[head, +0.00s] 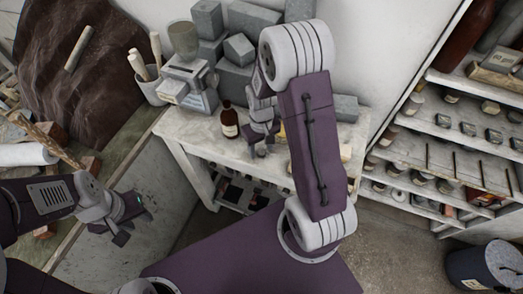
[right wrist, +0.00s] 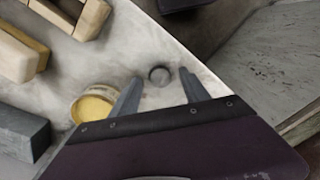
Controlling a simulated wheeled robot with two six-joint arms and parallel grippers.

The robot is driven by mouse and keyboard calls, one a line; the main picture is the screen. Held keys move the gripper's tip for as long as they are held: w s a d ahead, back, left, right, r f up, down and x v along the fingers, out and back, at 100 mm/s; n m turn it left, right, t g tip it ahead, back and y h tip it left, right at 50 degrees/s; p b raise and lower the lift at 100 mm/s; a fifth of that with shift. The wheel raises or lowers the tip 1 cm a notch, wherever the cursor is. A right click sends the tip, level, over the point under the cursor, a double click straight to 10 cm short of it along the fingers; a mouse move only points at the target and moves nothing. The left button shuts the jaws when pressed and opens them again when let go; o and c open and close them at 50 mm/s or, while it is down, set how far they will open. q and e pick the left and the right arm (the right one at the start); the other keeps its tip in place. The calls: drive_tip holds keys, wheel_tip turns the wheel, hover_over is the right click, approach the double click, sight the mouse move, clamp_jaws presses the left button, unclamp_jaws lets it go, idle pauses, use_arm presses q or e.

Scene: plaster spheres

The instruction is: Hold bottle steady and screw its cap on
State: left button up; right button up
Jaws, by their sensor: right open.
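The brown bottle (head: 229,121) with a pale label stands upright on the white table, left of my right gripper (head: 260,148) in the head view. A small dark round piece, likely the cap (right wrist: 160,75), lies on the table in the right wrist view. My right gripper also shows there (right wrist: 160,80), open, its two fingers apart on either side of the cap in the picture; whether they touch it I cannot tell. My left gripper (head: 136,226) is away from the bottle at the lower left, its fingers apart and empty.
The white table (head: 200,142) carries grey blocks (head: 237,49) and a grey machine (head: 188,85) at the back. A round yellow-topped tin (right wrist: 93,109) lies near my right gripper. Shelves (head: 450,130) with jars stand at the right.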

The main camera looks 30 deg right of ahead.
drive_tip(key=shift+f, duration=0.25)
drive_tip(key=shift+s, duration=0.1)
drive_tip(key=shift+c, duration=0.9)
clamp_jaws()
drive_tip(key=shift+r, duration=0.15)
